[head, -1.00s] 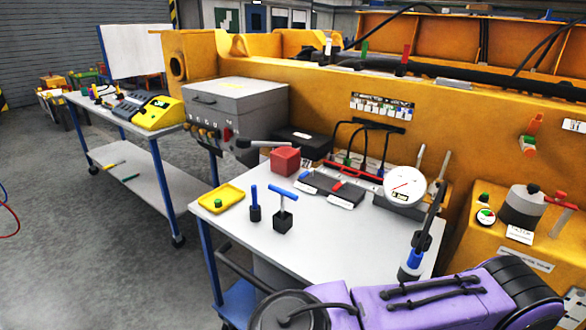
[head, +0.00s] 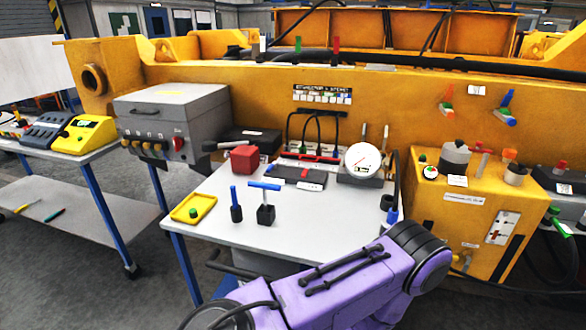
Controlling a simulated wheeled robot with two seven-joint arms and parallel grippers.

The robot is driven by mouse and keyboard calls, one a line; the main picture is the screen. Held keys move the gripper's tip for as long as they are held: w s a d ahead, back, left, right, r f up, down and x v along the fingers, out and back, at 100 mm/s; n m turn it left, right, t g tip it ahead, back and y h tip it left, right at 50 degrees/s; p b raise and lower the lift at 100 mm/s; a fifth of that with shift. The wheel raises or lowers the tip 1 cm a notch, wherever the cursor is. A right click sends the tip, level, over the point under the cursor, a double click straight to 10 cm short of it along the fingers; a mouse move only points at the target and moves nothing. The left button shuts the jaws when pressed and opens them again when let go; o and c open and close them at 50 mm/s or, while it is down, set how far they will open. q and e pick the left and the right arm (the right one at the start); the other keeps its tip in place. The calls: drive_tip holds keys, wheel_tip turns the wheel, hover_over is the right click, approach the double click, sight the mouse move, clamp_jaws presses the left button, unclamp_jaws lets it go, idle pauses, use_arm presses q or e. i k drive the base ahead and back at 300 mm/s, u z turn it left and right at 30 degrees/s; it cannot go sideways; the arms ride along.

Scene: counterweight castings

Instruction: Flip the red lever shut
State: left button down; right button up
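Several red parts could be the red lever; I cannot tell which it is. A red-handled fitting (head: 481,151) sits on top of the yellow cabinet (head: 425,205) at the right. A small red and green lever fitting (head: 447,97) is on the yellow wall above it. A long red bar (head: 312,157) lies across the back of the white table (head: 330,225), by black cables. Whether any of these is open or shut is too small to tell. My purple arm crosses the bottom of the head view; neither gripper shows.
On the table stand a yellow tray (head: 193,209), a blue T-handled tool (head: 265,205), a blue-topped peg (head: 236,205), a red cube (head: 244,160) and a round dial gauge (head: 364,161). A grey box (head: 172,113) stands behind. The table's front middle is clear.

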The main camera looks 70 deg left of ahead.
sight(306, 170)
drive_tip(key=u, duration=1.6)
